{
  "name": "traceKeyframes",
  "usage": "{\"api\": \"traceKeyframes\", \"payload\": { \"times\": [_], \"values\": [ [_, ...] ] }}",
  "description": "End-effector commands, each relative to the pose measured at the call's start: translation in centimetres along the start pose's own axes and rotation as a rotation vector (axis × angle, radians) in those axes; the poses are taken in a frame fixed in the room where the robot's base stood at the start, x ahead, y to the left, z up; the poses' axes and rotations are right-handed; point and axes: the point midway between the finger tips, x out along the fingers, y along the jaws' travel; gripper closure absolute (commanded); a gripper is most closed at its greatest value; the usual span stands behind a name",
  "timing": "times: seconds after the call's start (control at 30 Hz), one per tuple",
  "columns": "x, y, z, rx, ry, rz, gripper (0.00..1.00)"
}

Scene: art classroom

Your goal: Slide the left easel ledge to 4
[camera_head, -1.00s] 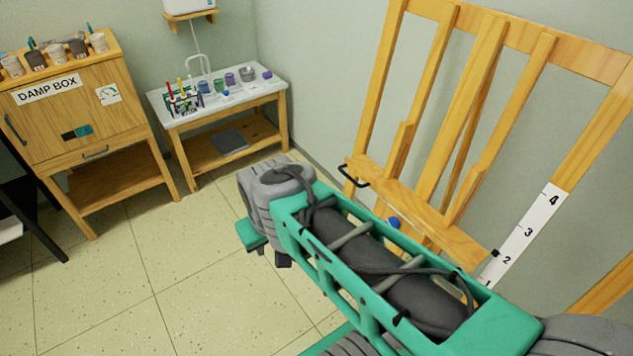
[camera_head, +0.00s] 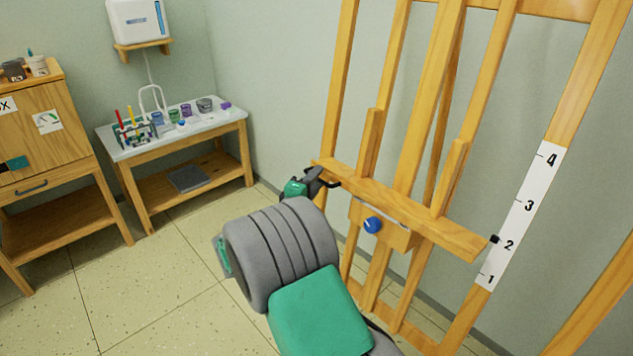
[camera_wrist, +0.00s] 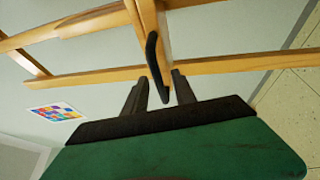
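The wooden easel ledge (camera_head: 450,236) runs across the easel at the right of the head view. A black pointer (camera_head: 494,239) at its right end is level with the 2 mark of the white scale (camera_head: 525,205), which reads 1 to 4. A black handle (camera_head: 328,184) sticks out at the ledge's left end. My gripper (camera_head: 312,178) is at this handle. In the wrist view my gripper (camera_wrist: 160,78) is open, with the free end of the handle (camera_wrist: 155,60) between its fingers and gaps showing on both sides. A blue knob (camera_head: 372,225) sits below the ledge.
A white-topped side table (camera_head: 215,125) with paint pots and a rack stands at the left against the wall. A wooden cabinet (camera_head: 60,125) is at the far left. The tiled floor (camera_head: 190,300) left of my arm is clear.

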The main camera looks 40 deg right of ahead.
Motion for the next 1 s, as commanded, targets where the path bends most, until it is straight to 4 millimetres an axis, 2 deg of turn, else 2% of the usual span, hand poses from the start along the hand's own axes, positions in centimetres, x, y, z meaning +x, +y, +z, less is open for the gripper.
{"api": "traceKeyframes", "payload": {
  "times": [0.1,0.3,0.7,1.0],
  "values": [
    [0.67,0.01,-0.01,0.0,0.001,0.0,0.67],
    [0.68,0.04,-0.02,0.001,0.001,0.0,0.67],
    [0.66,0.03,0.0,0.002,0.001,-0.001,1.0],
    [0.66,0.02,0.01,0.002,0.0,-0.001,1.0]
  ]
}}
